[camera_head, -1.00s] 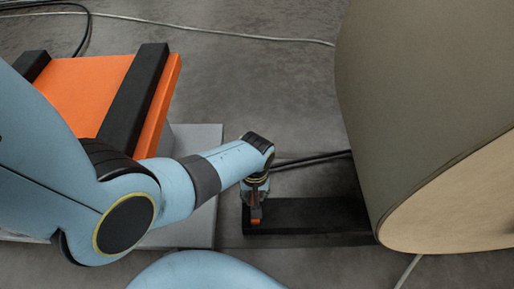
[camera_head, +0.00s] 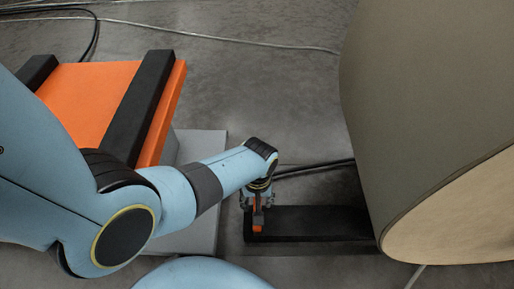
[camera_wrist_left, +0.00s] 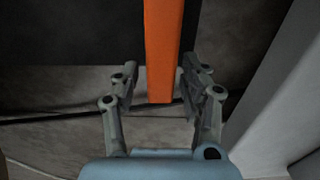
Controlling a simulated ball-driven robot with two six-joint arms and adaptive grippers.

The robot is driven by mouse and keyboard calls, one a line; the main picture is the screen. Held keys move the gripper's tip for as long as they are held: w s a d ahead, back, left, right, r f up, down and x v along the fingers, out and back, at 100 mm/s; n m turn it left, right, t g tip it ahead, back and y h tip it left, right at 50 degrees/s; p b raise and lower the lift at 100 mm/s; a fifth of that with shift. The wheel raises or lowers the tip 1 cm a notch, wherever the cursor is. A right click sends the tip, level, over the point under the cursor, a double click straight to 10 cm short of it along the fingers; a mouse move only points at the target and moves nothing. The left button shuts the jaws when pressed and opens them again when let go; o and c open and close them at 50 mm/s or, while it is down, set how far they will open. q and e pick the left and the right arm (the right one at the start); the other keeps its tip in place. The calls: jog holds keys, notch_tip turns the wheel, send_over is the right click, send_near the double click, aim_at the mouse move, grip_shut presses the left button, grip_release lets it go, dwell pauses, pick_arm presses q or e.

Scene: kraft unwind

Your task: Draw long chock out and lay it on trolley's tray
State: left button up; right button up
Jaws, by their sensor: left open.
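The long chock (camera_head: 315,222) is a dark bar lying on the floor, its right end against the big kraft roll (camera_head: 425,110). An orange grip piece (camera_head: 257,219) is at its left end and also shows in the left wrist view (camera_wrist_left: 163,40). My left gripper (camera_head: 258,203) is over that end. In the left wrist view my left gripper (camera_wrist_left: 160,72) is open, with one finger on each side of the orange piece; contact is not clear. The trolley's orange tray (camera_head: 90,95) has dark rails and looks empty where visible. My right gripper is not in view.
A grey block or base (camera_head: 205,205) lies beside and below the tray, left of the chock. Dark cables (camera_head: 310,168) run on the floor behind the chock. A pale cable (camera_head: 240,40) crosses the open floor at the back.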

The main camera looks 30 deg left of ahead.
pick_arm(q)
notch_tip(320, 180, up, 12)
jog(key=shift+f, duration=0.25)
jog(key=shift+s+f, duration=0.1)
dwell(0.5)
